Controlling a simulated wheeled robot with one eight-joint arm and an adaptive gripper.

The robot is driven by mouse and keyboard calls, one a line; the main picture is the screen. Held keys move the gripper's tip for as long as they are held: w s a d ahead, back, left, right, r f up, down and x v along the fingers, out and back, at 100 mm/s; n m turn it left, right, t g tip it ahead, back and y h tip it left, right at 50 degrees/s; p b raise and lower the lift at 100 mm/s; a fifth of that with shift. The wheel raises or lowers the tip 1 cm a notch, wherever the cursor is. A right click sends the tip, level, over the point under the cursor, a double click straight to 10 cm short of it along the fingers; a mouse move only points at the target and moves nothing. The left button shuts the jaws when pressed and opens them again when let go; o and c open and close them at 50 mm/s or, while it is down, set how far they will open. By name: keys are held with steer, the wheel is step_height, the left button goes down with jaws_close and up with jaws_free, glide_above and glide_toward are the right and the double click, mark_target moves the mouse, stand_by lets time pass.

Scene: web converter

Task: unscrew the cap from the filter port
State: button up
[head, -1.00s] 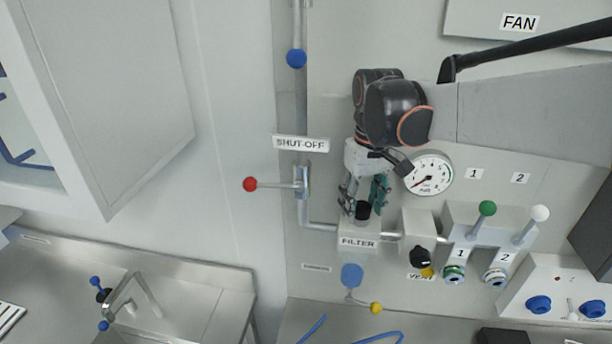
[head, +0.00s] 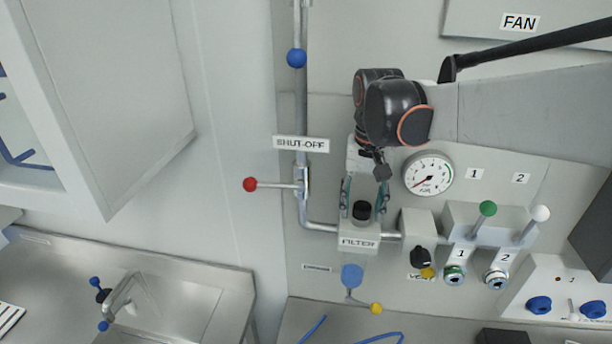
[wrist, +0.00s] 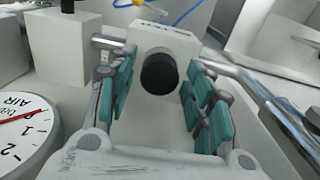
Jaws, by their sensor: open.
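The black round cap (head: 361,210) sits on top of the white filter block (head: 358,232), which carries the FILTER label. The cap (wrist: 158,74) also shows in the wrist view, on the filter block (wrist: 150,35) between my two fingers. My gripper (head: 363,206) points down over the port, with one green-padded finger on each side of the cap. In the wrist view my gripper (wrist: 163,100) is open, with visible gaps between both finger pads and the cap.
The pressure gauge (head: 428,175) is close on the right of my gripper. The shut-off valve with its red-knobbed lever (head: 250,184) and a vertical pipe stand on the left. A vent block with a black knob (head: 420,257) is right of the filter.

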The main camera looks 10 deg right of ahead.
jaws_close()
steer(key=shift+n, duration=2)
steer(key=n, duration=0.3)
steer(key=shift+n, duration=0.4)
